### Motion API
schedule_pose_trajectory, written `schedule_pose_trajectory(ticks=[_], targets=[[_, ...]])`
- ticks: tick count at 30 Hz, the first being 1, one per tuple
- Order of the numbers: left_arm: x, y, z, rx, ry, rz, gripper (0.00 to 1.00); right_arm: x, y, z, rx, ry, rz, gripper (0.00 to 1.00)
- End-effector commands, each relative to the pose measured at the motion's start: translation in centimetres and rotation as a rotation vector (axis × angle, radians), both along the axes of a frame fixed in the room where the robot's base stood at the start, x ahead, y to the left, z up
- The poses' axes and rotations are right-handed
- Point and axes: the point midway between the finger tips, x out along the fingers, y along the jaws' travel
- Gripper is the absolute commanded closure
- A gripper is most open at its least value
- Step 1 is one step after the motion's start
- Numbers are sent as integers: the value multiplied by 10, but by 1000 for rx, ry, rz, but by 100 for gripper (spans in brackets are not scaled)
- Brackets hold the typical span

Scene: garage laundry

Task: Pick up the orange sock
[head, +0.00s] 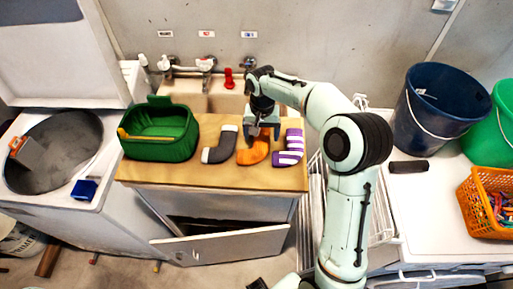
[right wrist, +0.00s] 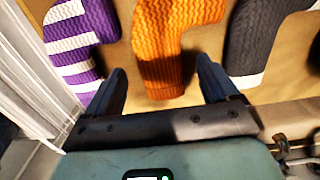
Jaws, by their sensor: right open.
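The orange sock (head: 255,150) lies on the wooden counter (head: 215,178), between a dark grey sock (head: 220,146) on its left and a purple and white striped sock (head: 289,148) on its right. My right gripper (head: 263,133) is over the orange sock and hides part of it. In the right wrist view the orange sock (right wrist: 166,50) lies between the two open fingers (right wrist: 162,88), which stand apart on either side of its end. The striped sock (right wrist: 78,42) and the grey sock (right wrist: 262,38) lie outside the fingers. My left gripper is out of view.
A green basket (head: 160,150) stands on the counter's left end. A sink (head: 215,97) with a tap is behind. A top-loading washer (head: 100,160) is at left. At right are a blue bucket (head: 438,110) and an orange basket (head: 480,215) of pegs.

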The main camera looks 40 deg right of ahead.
Motion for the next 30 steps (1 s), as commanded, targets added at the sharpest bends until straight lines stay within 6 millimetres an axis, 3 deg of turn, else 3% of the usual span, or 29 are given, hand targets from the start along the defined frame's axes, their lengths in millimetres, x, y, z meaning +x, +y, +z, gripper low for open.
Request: schedule_pose_trajectory(ticks=[5, 13, 18, 19, 30], targets=[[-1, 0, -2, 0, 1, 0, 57, 0, 0, -22, 1, 2, -1, 13], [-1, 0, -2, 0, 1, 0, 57, 0, -1, -25, 0, 0, -1, 13], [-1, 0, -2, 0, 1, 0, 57, 0, -1, -24, 1, -1, -1, 68], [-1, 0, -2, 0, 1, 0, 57, 0, 0, -24, 1, -1, -1, 73], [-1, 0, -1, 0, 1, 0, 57, 1, -1, -20, -1, -2, -1, 73]])
